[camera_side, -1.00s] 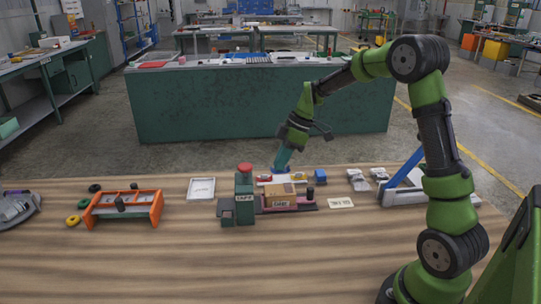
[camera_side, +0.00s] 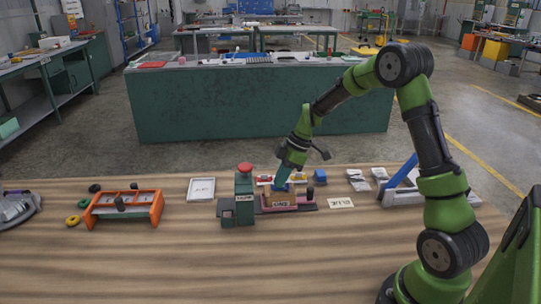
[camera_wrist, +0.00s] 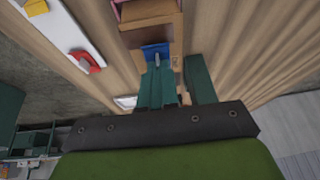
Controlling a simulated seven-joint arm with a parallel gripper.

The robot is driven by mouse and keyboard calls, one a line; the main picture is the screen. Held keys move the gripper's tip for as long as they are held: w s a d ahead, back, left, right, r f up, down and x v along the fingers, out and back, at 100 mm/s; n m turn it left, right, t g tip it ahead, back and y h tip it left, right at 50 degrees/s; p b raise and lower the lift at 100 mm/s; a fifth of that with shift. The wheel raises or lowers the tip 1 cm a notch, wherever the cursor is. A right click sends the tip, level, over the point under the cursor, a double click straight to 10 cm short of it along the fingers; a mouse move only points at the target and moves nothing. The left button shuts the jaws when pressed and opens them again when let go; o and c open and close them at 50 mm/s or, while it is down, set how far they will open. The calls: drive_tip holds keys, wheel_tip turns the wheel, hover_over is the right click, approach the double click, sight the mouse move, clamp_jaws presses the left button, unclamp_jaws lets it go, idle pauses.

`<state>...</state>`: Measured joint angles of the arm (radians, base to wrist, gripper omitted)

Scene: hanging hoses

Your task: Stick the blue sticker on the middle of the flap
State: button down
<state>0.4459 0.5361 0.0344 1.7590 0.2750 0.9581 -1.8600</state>
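My gripper (camera_side: 282,183) points down over the brown carton (camera_side: 281,201), its teal fingers close together. A blue piece, seemingly the blue sticker (camera_wrist: 155,50), sits at the fingertips in the wrist view, against or just above the carton (camera_wrist: 150,13). I cannot tell whether it touches the carton. The fingers cover much of the carton's top, so the flap's outline is not clear. The carton sits on a pink carriage (camera_side: 306,201) beside a green press (camera_side: 244,199) with a red knob.
Behind the carton a white strip (camera_wrist: 65,35) carries a red piece (camera_wrist: 88,62) and a yellow piece (camera_wrist: 35,6). A blue block (camera_side: 320,176) stands right of it. An orange frame (camera_side: 124,209) stands at left. The front of the wooden table is clear.

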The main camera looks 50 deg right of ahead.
drive_tip(key=shift+f, duration=0.35)
idle(1.1)
drive_tip(key=c, duration=0.9)
unclamp_jaws()
drive_tip(key=shift+o, duration=0.2)
drive_tip(key=shift+r, duration=3.55)
